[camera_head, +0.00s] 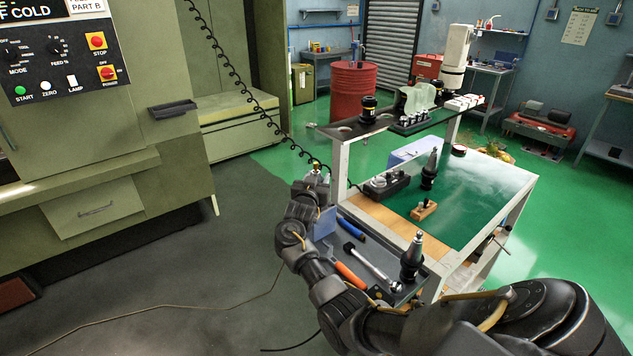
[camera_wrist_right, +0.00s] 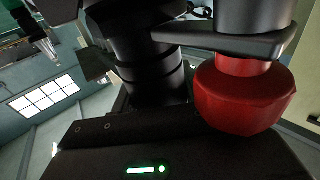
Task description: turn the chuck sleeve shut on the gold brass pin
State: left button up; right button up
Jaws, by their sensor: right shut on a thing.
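My right gripper (camera_head: 316,180) is at the cart's left edge, at the end of my dark arm, which reaches in from the lower right. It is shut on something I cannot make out. A tiny yellowish spot shows at its tip, too small to name. In the right wrist view, a dark finger (camera_wrist_right: 235,43) crosses in front of a grey cylinder with a red faceted collar (camera_wrist_right: 245,98). A black ridged cylinder (camera_wrist_right: 150,70) stands left of it. I cannot tell which of these is the chuck sleeve, and I cannot make out the brass pin. My left gripper is not in view.
The cart carries cone-shaped tool holders (camera_head: 411,260), a wooden block (camera_head: 424,211), a grey box (camera_head: 386,186) and an orange-handled tool (camera_head: 351,275). A coiled cord (camera_head: 240,88) hangs close to my right gripper. The green machine (camera_head: 110,150) stands left. Floor between is mostly clear.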

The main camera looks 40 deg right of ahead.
jog(key=shift+r, duration=0.1)
dwell(0.4)
jog(key=o, duration=1)
jog(key=shift+b+v, duration=1.05)
jog(key=shift+v, duration=4.35)
jog(key=shift+w+a, duration=0.1)
jog(key=shift+a, duration=0.05)
